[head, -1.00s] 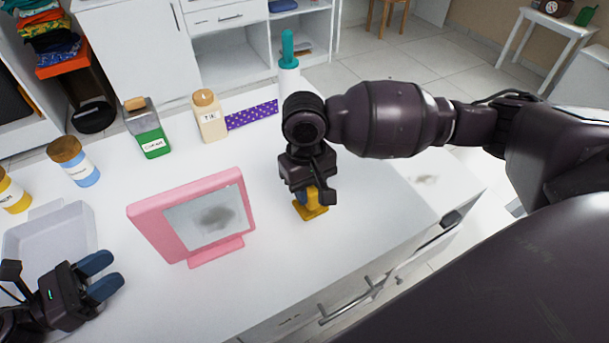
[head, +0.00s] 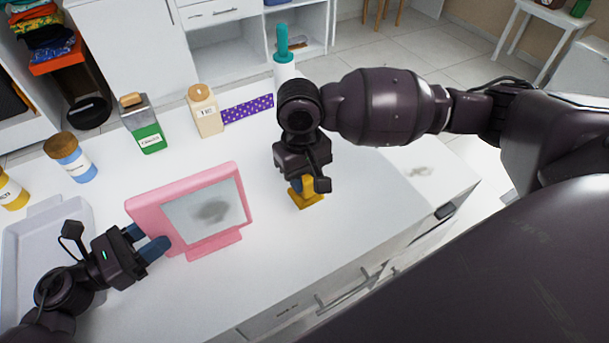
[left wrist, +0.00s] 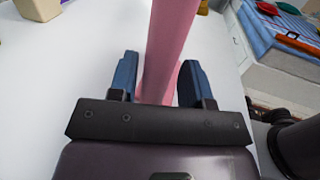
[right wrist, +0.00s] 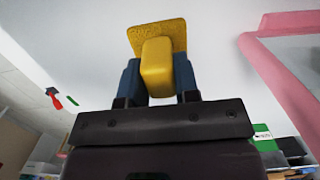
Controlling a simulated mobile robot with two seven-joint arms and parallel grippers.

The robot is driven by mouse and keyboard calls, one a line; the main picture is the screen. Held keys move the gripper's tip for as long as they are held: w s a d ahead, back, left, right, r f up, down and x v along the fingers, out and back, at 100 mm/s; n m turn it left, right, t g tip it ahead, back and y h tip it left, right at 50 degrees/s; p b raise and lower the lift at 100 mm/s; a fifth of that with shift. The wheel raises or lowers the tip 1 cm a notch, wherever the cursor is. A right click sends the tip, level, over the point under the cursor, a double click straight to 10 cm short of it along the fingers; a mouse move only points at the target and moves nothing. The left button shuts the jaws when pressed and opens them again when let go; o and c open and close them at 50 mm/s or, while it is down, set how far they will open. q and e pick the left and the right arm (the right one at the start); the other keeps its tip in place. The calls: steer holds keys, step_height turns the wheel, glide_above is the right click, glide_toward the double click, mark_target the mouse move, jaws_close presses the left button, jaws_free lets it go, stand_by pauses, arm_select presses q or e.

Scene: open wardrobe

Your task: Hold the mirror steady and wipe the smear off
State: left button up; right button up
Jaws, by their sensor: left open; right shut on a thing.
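The pink-framed mirror (head: 180,241) stands tilted on the white table, with a dark grey smear (head: 212,211) on its glass. My left gripper (head: 147,241) is open at the mirror's left edge. In the left wrist view its blue fingers (left wrist: 158,82) stand either side of the pink frame (left wrist: 168,45), with gaps showing. My right gripper (head: 308,186) is shut on a yellow sponge-like wiper (head: 306,200), right of the mirror and apart from it. In the right wrist view the fingers pinch the wiper's yellow grip (right wrist: 157,68) below its flat, textured pad.
Behind the mirror stand a green-and-grey container (head: 147,128), a cream bottle (head: 206,112), a purple dotted strip (head: 247,110) and a teal-topped bottle (head: 283,55). Jars (head: 70,157) and a grey tray (head: 22,240) are at the left. Table between mirror and wiper is clear.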

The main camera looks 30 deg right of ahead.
arm_select(q)
steer(key=shift+w+d, duration=0.1)
steer(key=shift+d, duration=0.45)
steer(key=c, duration=0.7)
stand_by(0.4)
stand_by(0.8)
